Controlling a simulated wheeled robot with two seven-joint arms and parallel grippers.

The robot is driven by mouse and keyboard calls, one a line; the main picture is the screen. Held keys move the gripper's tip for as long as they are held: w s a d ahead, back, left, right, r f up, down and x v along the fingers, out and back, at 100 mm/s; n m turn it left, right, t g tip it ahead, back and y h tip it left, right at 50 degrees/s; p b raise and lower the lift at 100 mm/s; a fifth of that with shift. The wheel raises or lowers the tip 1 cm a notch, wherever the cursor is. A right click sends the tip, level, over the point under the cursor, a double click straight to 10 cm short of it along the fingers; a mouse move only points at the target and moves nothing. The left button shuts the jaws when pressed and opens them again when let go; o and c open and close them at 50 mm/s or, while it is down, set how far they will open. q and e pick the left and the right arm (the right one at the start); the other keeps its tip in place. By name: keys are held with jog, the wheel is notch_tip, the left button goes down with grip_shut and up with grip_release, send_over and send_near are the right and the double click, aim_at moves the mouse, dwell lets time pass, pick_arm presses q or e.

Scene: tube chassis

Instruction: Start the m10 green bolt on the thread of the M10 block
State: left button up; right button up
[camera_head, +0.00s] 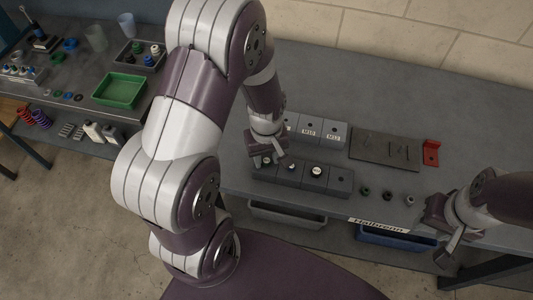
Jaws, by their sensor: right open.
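The grey M10 block (309,134) stands in the back row on the bench, its label facing me. My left gripper (268,161) points down over the left end of a dark block row (340,184), in front and to the left of the M10 block. Its fingers are too small to show whether they are apart or hold anything. Bolt heads show in the dark row, but I cannot make out a green one. My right gripper (443,247) is open at the bench's front right edge, away from the blocks.
The M12 block (334,136) stands right of the M10 block. A dark flat plate (384,151) and a red bracket (431,153) lie further right. Several small dark parts, including a nut (387,196), sit near the front edge. A green tray (120,91) is on another bench at left.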

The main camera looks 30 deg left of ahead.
aim_at(267, 160)
pick_arm(q)
jog(key=shift+d, duration=0.1)
grip_shut()
jog(key=shift+r+p, duration=2.55)
jog(key=shift+r, duration=0.1)
